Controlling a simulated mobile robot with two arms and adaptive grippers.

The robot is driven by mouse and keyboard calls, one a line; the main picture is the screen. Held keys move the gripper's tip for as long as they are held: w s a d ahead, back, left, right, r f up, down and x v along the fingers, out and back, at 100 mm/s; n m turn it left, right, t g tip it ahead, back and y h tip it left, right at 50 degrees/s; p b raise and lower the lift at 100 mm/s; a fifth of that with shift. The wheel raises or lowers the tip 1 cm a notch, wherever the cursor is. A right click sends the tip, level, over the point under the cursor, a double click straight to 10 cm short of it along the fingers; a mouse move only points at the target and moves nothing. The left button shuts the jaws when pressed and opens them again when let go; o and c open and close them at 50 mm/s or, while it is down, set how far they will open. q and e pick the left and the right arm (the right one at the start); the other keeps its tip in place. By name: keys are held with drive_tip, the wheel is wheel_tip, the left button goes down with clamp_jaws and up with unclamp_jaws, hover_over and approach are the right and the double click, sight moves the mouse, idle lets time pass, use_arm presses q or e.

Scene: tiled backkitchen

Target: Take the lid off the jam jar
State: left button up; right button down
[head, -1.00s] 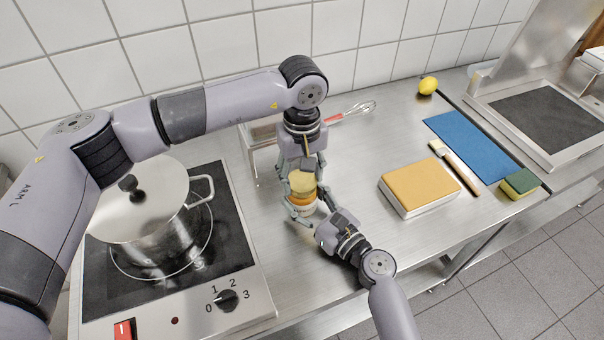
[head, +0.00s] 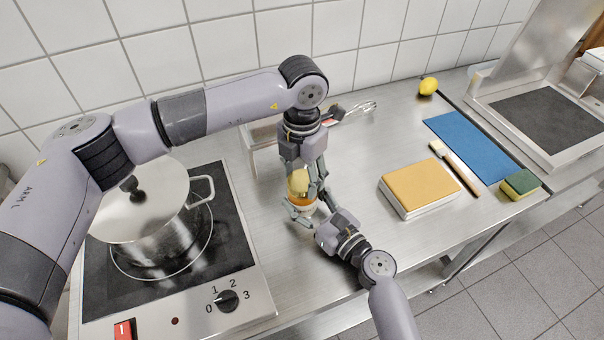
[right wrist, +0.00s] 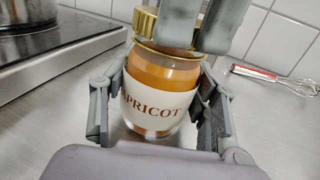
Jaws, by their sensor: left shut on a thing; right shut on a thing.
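The jam jar (right wrist: 160,85) is glass with orange contents and a white label reading "APRICOT". In the head view the jar (head: 303,210) stands near the counter's middle, partly hidden by both grippers. My right gripper (right wrist: 160,112) is shut on the jar's body, one finger on each side. The gold, ridged lid (right wrist: 146,22) is at the jar's mouth. My left gripper (head: 307,182) comes down from above and is shut on the lid, hiding part of it. I cannot tell whether there is a gap between lid and jar.
A steel pot (head: 150,225) stands on the hob (head: 255,290) at left. A whisk (head: 362,108) lies behind the grippers. Counter is clear between jar and block.

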use_arm(q)
drive_tip(key=n, duration=0.4)
use_arm(e)
drive_tip(key=shift+f, duration=0.1)
use_arm(q)
drive_tip(key=n, duration=1.2)
drive_tip(key=shift+n, duration=0.4)
drive_tip(key=shift+r, duration=0.25)
drive_tip(key=shift+r, duration=0.9)
